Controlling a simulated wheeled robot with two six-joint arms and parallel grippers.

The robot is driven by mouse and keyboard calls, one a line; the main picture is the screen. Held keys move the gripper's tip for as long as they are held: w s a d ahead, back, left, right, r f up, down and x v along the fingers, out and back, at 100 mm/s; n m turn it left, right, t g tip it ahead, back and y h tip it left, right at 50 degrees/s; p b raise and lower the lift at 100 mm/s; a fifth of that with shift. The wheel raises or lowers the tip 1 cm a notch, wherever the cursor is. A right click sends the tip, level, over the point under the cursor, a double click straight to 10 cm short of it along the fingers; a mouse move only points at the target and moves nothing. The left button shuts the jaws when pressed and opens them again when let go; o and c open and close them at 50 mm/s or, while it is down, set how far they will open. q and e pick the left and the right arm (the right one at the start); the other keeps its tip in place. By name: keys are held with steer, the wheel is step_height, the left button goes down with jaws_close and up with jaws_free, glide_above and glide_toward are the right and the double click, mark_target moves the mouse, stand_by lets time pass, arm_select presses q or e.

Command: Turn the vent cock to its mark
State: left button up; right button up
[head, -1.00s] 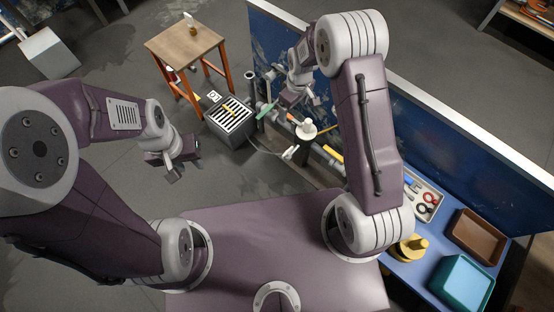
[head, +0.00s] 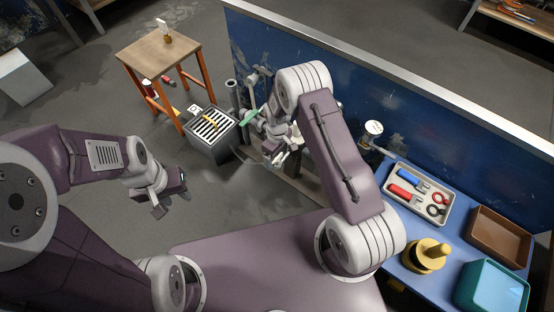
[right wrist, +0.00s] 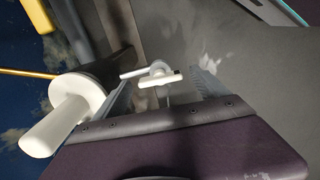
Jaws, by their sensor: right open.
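A small white cock-like handle (right wrist: 158,76) shows in the right wrist view, between and beyond the jaws; I take it for the vent cock. No mark on it can be made out. My right gripper (right wrist: 166,84) is open, with one ribbed jaw on each side of the handle and no clear contact. In the head view my right gripper (head: 280,150) is at the pipework by the blue panel, and it and the arm hide most of the fittings. My left gripper (head: 170,194) is open and empty over bare floor.
A green lever (head: 249,117) and a grated box (head: 212,138) are near the right gripper. The blue panel (head: 400,120) stands behind. A tool tray (head: 420,208) and bins lie right.

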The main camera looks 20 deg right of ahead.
steer(key=shift+f, duration=0.2)
steer(key=c, duration=1.4)
steer(key=m+p, duration=0.2)
steer(key=m, duration=0.1)
steer(key=shift+r+p, duration=0.2)
steer(key=shift+p, duration=0.1)
steer(key=m+p, duration=0.2)
steer(key=m, duration=0.2)
steer(key=shift+f+m, duration=0.1)
steer(key=shift+m, duration=0.3)
steer(key=m+p, duration=0.1)
steer(key=m, duration=0.4)
steer(key=shift+p, duration=0.3)
steer(key=shift+m+p, duration=0.45)
steer(key=shift+m, duration=2.05)
steer(key=shift+f, duration=0.1)
